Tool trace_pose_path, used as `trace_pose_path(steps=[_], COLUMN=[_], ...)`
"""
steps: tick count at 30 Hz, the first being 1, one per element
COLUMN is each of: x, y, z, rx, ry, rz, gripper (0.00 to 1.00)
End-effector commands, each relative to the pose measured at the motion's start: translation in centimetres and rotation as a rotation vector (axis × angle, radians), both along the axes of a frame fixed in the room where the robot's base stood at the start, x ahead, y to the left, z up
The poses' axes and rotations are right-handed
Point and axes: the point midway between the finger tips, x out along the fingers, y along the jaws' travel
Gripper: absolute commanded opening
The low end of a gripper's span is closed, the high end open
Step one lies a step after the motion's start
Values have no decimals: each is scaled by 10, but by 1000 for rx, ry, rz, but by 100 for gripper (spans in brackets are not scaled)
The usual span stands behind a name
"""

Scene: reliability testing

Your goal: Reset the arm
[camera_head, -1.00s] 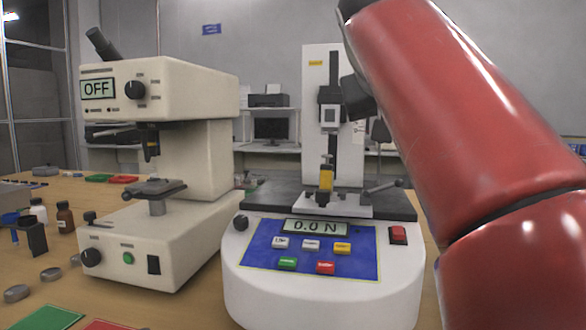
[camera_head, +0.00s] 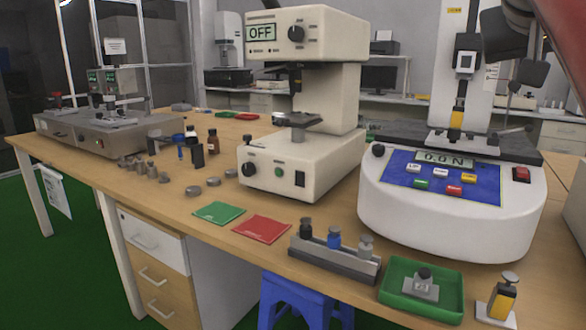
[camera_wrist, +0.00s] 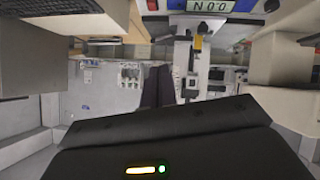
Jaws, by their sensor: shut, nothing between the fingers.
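My red arm (camera_head: 563,25) shows only at the top right corner of the head view. Dark parts of its end hang in front of the force tester's column there. In the wrist view my gripper (camera_wrist: 158,72) has its two dark fingers together, with nothing between them. The force tester (camera_head: 440,215), white with a blue panel, reads 0.0 N. Its display (camera_wrist: 211,5) appears upside down at the top of the wrist view, apart from the fingers.
A cream hardness tester (camera_head: 300,150) showing OFF stands left of the force tester. Green (camera_head: 219,212) and red (camera_head: 262,229) mats, a grey weight rack (camera_head: 335,261), a green tray (camera_head: 421,308) and a yellow-black piece (camera_head: 497,300) lie along the front edge. A blue stool (camera_head: 300,300) is below.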

Motion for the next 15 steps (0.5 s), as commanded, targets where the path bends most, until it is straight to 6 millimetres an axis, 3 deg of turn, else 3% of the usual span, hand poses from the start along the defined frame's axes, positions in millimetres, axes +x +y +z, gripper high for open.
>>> trace_pose_path(steps=[8,15], x=[1,-1], y=[12,29], z=[-27,-66], rx=[25,61], ry=[38,86], rz=[58,131], gripper=[0,0])
